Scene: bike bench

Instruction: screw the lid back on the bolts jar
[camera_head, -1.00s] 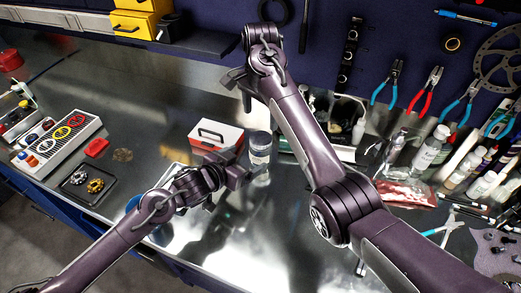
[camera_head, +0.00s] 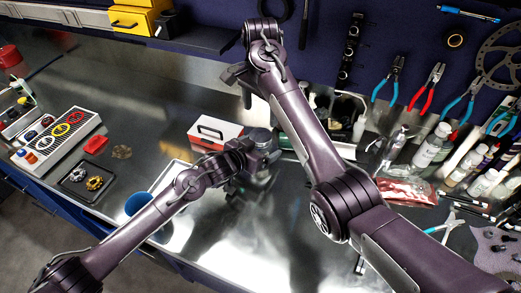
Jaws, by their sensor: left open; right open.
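The bolts jar (camera_head: 263,136) stands on the steel bench right of a red and white box. Only its upper part shows, and I cannot tell whether a lid is on it. My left gripper (camera_head: 258,158) is open and at the jar, its fingers in front of and beside it. Whether they touch the glass is hidden. My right gripper (camera_head: 242,84) is open and empty, raised high near the back of the bench, well above and behind the jar. I cannot make out a separate lid.
The red and white box (camera_head: 215,132) stands close left of the jar. A blue cup (camera_head: 138,203) and a white-edged tray (camera_head: 170,178) lie by my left arm. Bottles (camera_head: 433,146) and a red bag (camera_head: 406,192) crowd the right. The front middle of the bench is clear.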

